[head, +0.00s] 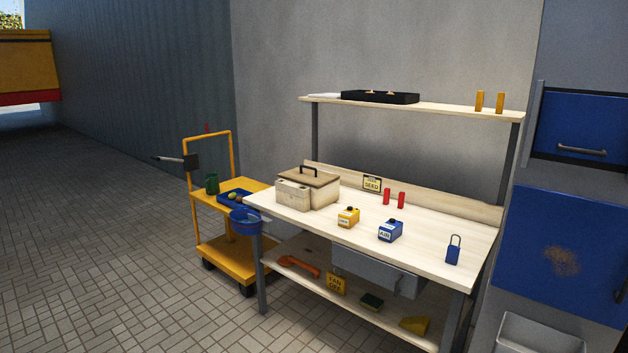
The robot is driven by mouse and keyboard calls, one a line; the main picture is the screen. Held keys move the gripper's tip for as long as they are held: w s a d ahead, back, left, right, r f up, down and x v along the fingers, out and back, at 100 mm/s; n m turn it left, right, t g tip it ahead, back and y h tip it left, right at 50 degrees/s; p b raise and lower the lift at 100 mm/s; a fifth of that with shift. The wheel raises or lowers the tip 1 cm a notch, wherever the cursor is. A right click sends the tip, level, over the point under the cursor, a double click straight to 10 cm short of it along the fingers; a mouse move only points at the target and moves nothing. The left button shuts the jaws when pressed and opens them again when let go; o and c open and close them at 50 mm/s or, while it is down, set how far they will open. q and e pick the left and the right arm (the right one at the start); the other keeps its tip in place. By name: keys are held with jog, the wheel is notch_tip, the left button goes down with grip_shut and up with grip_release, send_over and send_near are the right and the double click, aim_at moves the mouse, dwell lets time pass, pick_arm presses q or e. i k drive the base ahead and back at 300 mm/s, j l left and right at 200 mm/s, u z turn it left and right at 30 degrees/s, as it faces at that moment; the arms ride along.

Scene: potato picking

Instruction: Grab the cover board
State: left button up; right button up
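A wooden box (322,196) stands at the back left of the workbench top (420,250) in the head view. A flat brown board (300,178) with a black handle (308,170) lies on top of the box like a lid; I take it for the cover board. A smaller pale block (291,195) is at the box's front left side. The inside of the box is hidden. Neither of my grippers is in view.
An upper shelf (440,107) spans the back.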

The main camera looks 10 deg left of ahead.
aim_at(305, 175)
jog(key=i, duration=0.6)
jog(key=i+j+z, duration=0.1)
jog(key=i, duration=0.45)
